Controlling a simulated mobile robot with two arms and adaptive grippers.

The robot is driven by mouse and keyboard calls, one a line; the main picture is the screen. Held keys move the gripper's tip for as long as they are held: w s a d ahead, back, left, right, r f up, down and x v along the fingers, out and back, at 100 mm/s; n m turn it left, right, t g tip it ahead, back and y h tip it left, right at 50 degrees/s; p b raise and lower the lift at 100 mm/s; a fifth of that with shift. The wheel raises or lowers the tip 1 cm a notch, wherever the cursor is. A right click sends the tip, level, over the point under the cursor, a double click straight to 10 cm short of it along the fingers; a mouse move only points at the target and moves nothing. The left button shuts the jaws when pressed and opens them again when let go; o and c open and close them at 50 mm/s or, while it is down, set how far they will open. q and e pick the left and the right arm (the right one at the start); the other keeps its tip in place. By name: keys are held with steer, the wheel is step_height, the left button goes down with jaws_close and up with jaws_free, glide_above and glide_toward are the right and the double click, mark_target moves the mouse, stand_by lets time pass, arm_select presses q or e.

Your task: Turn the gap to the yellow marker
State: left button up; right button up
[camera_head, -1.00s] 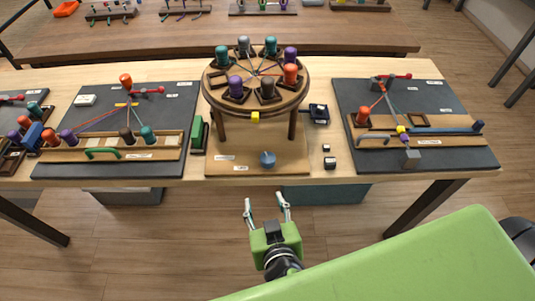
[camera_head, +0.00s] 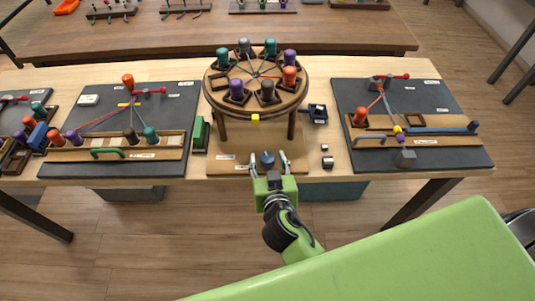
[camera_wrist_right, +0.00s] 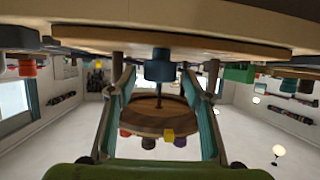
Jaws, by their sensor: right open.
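The round braiding disk (camera_head: 256,75) stands on wooden legs. Purple, teal, grey, brown and orange bobbins sit in square holders around it, with cords meeting at its middle. The gap, an empty holder (camera_head: 220,83), is at the disk's left. The yellow marker (camera_head: 255,117) is at the front edge below the disk; it also shows in the wrist view (camera_wrist_right: 168,135). A blue knob (camera_head: 267,159) stands on the base board in front. My right gripper (camera_head: 269,161) is open, its fingers on either side of the knob (camera_wrist_right: 159,67), with clearance visible at both sides. My left gripper is out of view.
Dark boards with bobbins and cords lie left (camera_head: 170,105) and right (camera_head: 430,97). A green block (camera_head: 199,133) is left of the base board.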

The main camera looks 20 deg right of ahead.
steer(key=shift+x, duration=0.9)
steer(key=shift+c, duration=0.3)
steer(key=c, duration=1.1)
steer(key=shift+o, duration=0.2)
